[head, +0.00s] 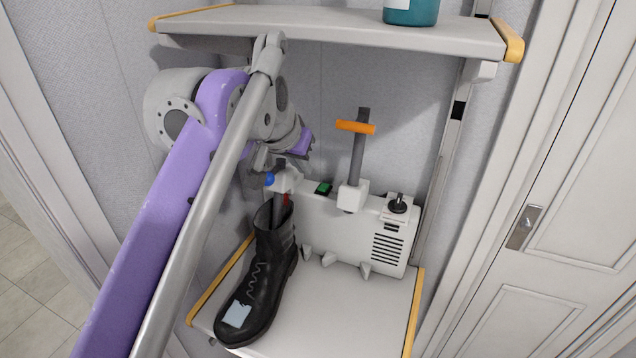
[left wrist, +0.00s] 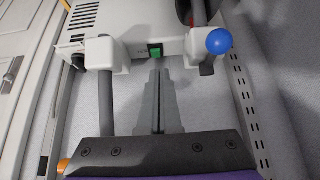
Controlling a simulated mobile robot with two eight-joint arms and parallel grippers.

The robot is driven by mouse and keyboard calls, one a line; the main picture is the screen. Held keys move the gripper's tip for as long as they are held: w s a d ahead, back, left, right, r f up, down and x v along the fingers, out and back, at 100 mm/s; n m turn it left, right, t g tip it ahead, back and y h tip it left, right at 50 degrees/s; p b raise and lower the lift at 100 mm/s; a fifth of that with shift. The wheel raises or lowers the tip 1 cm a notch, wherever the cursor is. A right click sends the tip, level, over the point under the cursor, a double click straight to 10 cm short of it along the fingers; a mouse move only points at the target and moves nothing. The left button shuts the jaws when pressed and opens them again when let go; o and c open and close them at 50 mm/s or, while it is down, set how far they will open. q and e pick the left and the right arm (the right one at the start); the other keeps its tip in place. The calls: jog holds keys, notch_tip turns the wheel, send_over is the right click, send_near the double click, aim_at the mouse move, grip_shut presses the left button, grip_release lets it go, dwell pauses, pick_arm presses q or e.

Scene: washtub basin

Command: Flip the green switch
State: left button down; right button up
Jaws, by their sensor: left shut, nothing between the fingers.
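The green switch (head: 323,188) is a small green rocker in a dark frame on top of a white boot-dryer machine (head: 345,230). It also shows in the left wrist view (left wrist: 156,53), at the top centre. My left gripper (left wrist: 160,66) is shut and empty, its fingertips pointing at the switch and just below it in that view. I cannot tell whether they touch it. In the head view the gripper is largely hidden behind my arm, to the left of the switch. My right gripper is not in view.
A black boot (head: 262,275) stands on the machine's left post, with a blue ball (head: 269,179) above it. An orange-handled post (head: 356,128) rises right of the switch. A black knob (head: 398,204) sits farther right. An upper shelf (head: 340,30) holds a teal container (head: 411,12).

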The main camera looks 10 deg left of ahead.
aim_at(320, 185)
pick_arm(q)
jog(key=shift+w+d+r, duration=0.15)
jog(key=shift+w+r, duration=0.1)
jog(key=b+x, duration=0.1)
jog(key=x, duration=0.9)
dwell(0.3)
